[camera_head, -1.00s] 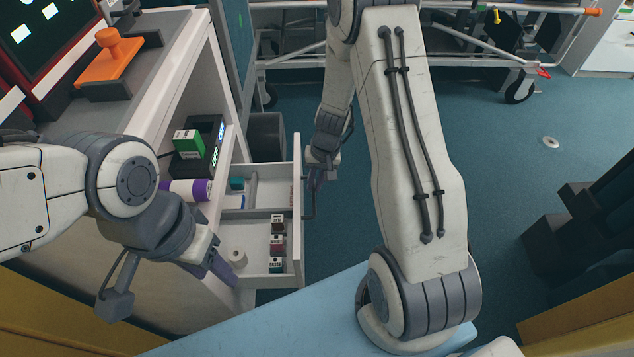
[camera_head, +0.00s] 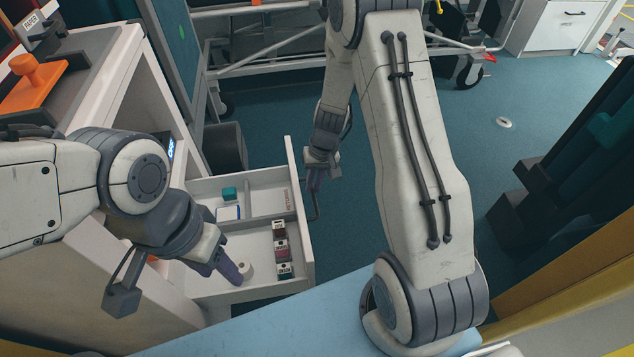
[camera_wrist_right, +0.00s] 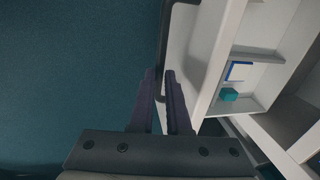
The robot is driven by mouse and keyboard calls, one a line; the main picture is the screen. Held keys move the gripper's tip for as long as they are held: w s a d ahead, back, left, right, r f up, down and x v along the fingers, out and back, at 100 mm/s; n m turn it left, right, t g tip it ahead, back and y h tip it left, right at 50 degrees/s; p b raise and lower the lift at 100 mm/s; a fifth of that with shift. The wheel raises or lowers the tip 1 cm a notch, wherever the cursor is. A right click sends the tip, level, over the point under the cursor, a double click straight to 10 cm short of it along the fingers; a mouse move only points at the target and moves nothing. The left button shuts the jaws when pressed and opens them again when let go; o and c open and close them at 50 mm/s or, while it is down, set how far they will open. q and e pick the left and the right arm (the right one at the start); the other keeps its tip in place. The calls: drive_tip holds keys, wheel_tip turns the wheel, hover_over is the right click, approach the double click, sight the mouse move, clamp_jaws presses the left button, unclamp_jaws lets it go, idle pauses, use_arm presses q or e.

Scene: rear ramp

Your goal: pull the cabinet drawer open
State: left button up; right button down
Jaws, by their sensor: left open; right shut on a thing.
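The white cabinet drawer (camera_head: 305,245) stands well out from the cabinet (camera_head: 125,75), with its inside visible from above. A dark bar handle (camera_head: 314,206) runs along its front. My right gripper (camera_head: 314,188) is at the handle, outside the drawer front. In the right wrist view its purple fingers (camera_wrist_right: 163,92) are closed around the dark handle bar (camera_wrist_right: 164,45), beside the white drawer front (camera_wrist_right: 213,60). My left gripper (camera_head: 228,275) is open and holds nothing, over the near left part of the drawer; it hides part of the inside.
The drawer has dividers and holds several small boxes (camera_head: 281,250), a teal block (camera_head: 229,193) and a white roll (camera_head: 246,270). A dark bin (camera_head: 225,148) stands behind the drawer. A wheeled stretcher (camera_head: 470,75) is at the back. Blue floor right of the drawer is clear.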

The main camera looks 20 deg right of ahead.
drive_tip(key=c, duration=0.9)
unclamp_jaws()
drive_tip(key=r+p, duration=0.1)
drive_tip(key=r, duration=0.2)
drive_tip(key=d+r+p, duration=0.1)
drive_tip(key=r, duration=0.3)
drive_tip(key=d+r+p, duration=0.1)
drive_tip(key=r+p, duration=0.1)
drive_tip(key=r, duration=0.1)
drive_tip(key=shift+s+r, duration=0.15)
drive_tip(key=shift+s, duration=0.05)
